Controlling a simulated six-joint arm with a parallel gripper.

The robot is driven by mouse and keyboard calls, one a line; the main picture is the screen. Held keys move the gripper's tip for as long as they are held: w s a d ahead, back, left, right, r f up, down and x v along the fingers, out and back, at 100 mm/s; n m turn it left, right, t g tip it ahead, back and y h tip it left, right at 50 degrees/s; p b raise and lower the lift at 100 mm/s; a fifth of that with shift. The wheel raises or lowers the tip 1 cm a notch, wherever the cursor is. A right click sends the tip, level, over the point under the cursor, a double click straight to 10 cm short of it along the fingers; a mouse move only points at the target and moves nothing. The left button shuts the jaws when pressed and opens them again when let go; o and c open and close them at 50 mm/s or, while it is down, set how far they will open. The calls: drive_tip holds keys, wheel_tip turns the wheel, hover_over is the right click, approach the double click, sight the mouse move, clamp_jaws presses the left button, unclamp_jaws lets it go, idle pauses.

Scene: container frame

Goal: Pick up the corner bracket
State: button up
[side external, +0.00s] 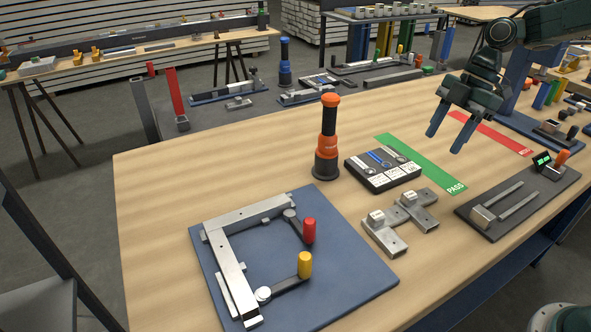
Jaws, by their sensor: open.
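A grey metal piece with stepped arms and small white labels, which looks like the corner bracket (392,236), lies on the wooden table right of centre. I cannot tell whether it is one piece or two touching. My gripper (445,141) is above the table, up and to the right of the bracket and apart from it. Its two blue fingers are spread and point down with nothing between them. A blue fixture board (345,272) at the front left carries an L-shaped metal frame (226,256), with a red-handled clamp (309,231) and a yellow-handled clamp (305,264) at its inner side.
An orange and black tool (328,140) stands upright behind the board. Beside it lies a black case (383,170). A green PASS strip (422,164) and a red strip (490,134) lie near my gripper. A dark gauge plate (518,203) is at right. The table's left end is clear.

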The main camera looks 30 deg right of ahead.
drive_tip(key=shift+w+d+f, duration=0.1)
hover_over(412, 194)
drive_tip(key=d, duration=0.3)
drive_tip(key=shift+w+a+f, duration=0.1)
drive_tip(key=shift+f, duration=1.9)
drive_tip(key=shift+w+a+f, duration=0.1)
drive_tip(key=shift+f, duration=1.9)
drive_tip(key=shift+f, duration=0.1)
drive_tip(key=shift+x, duration=2.5)
drive_tip(key=shift+s+a, duration=0.1)
drive_tip(key=shift+s, duration=0.1)
clamp_jaws()
